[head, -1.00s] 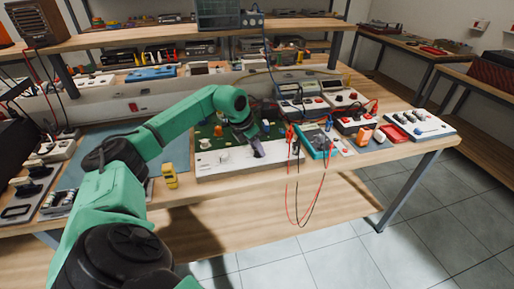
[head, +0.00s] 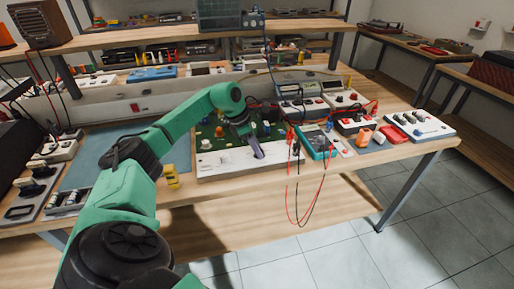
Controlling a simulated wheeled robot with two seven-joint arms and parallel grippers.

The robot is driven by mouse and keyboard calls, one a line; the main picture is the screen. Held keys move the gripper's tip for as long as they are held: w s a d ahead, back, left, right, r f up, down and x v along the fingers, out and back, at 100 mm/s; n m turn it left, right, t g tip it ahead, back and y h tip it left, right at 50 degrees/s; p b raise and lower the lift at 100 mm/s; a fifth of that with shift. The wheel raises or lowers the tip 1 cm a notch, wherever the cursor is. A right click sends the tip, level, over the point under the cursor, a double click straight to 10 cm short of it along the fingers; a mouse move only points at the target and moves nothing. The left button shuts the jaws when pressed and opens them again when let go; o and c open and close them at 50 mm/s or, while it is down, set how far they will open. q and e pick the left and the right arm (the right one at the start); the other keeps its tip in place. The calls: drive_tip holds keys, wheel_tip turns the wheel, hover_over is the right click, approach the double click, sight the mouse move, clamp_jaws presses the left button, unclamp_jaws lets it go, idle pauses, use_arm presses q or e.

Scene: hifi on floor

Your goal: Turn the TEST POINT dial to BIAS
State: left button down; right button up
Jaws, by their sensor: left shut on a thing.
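The hi-fi unit lies on the bench with its green circuit board (head: 207,130) exposed behind a long white front panel (head: 215,174). A white knob (head: 206,144) stands at the panel's left, clear of my gripper. My left gripper (head: 258,153) reaches down to the right half of this panel and is shut on what appears to be the TEST POINT dial. The fingers hide the dial, so its pointer and setting cannot be seen. The panel lettering is too small to read. My right gripper is not in view.
A teal multimeter (head: 318,143) stands just right of the panel, with red and black leads (head: 292,190) hanging over the bench edge. A yellow object (head: 171,176) stands left of the panel. Several instruments fill the back and right of the bench.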

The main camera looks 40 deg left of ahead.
use_arm(q)
drive_tip(key=c, duration=0.5)
unclamp_jaws()
drive_tip(key=v, duration=1.4)
drive_tip(key=shift+a+r, duration=0.2)
drive_tip(key=shift+r, duration=0.05)
